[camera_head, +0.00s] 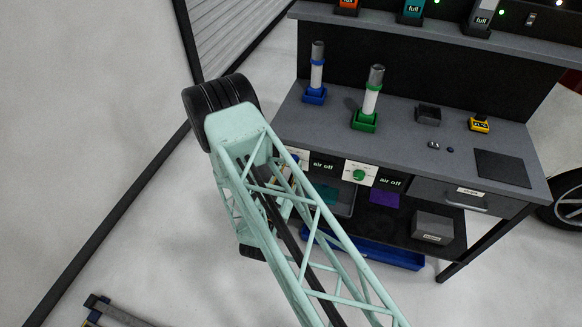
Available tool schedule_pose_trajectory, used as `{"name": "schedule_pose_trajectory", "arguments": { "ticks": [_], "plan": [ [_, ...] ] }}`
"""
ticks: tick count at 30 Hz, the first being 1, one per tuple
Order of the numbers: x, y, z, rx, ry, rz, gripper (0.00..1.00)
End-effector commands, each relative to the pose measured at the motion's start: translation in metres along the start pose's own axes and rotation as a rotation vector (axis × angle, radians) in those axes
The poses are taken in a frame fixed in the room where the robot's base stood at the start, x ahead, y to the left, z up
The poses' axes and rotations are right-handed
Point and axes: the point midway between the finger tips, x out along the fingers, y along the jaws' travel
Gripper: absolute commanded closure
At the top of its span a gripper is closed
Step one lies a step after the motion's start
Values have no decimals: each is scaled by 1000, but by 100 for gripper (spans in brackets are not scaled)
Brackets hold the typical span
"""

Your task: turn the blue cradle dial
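The blue cradle (314,96) stands on the bench top at left and holds an upright white cylinder with a grey cap and a blue band. Below it, on the bench front, a white dial panel (303,156) shows only in part beside an "air off" label (323,165). My pale green lattice arm covers the rest of this panel, so its dial cannot be made out. The green cradle (364,121) holds a similar cylinder, with a green dial (358,175) below it and its own "air off" label (390,182). My gripper cannot be seen; my arm links hide that area.
The bench top (400,145) also bears a dark open box (428,115), a yellow-and-black device (479,123) and a dark mat (502,168). A drawer (465,197) is at right front. A blue tray (390,254) lies low under the bench. Floor at left is mostly clear.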

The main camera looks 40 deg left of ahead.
Motion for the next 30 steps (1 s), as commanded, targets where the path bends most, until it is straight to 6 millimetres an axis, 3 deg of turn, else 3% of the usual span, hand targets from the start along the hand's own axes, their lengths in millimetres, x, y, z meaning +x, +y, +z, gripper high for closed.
{"name": "schedule_pose_trajectory", "arguments": {
  "ticks": [30],
  "plan": [
    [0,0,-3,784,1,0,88]
  ]
}}
